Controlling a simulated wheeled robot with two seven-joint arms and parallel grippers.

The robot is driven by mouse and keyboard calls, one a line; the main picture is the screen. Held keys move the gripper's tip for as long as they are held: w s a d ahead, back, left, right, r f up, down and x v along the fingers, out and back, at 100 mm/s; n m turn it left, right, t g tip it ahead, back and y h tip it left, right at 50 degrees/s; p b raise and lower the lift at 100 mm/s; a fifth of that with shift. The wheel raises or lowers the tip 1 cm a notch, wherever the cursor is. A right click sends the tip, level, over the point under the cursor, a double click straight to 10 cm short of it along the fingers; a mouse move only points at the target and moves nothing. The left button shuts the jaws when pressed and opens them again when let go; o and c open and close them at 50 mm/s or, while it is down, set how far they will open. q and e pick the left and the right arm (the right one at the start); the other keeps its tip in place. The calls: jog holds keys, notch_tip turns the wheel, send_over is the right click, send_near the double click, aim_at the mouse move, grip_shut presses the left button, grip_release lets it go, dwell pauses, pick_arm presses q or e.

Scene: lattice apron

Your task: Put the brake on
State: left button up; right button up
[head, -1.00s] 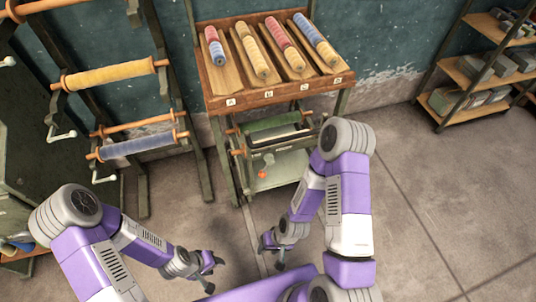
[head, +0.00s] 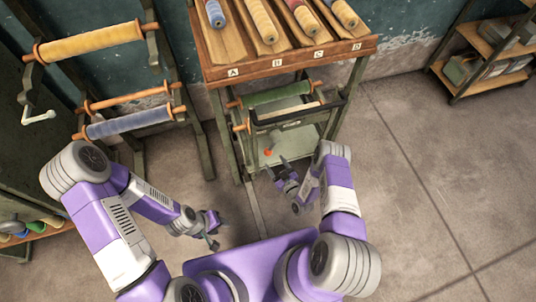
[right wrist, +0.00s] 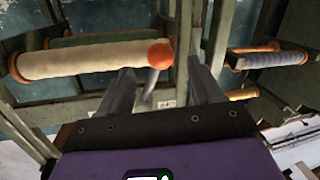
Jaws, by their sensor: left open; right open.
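A lever with an orange-red ball knob (head: 267,152) is on the low green frame under the sloped rack in the head view. In the right wrist view the knob (right wrist: 160,55) shows between and beyond my fingertips, with its grey stem running down from it. My right gripper (head: 277,168) is open and empty, its fingers pointing at the knob from just in front; I cannot tell whether they touch the lever. My left gripper (head: 214,232) is open and empty, low at the left, away from the lever.
A cream roll (right wrist: 95,58) lies behind the knob in the right wrist view. A green roll (head: 275,95) sits above the lever. The wooden rack (head: 290,62) overhangs it. A stand with yellow (head: 90,42) and blue (head: 130,121) rolls is at the left. The floor at right is clear.

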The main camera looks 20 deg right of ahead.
aim_at(268, 151)
jog(key=shift+t, duration=0.6)
jog(key=b+x, duration=0.2)
jog(key=x, duration=0.5)
jog(key=shift+w+a+b, duration=0.1)
jog(key=shift+w+b, duration=0.05)
jog(key=shift+b, duration=0.15)
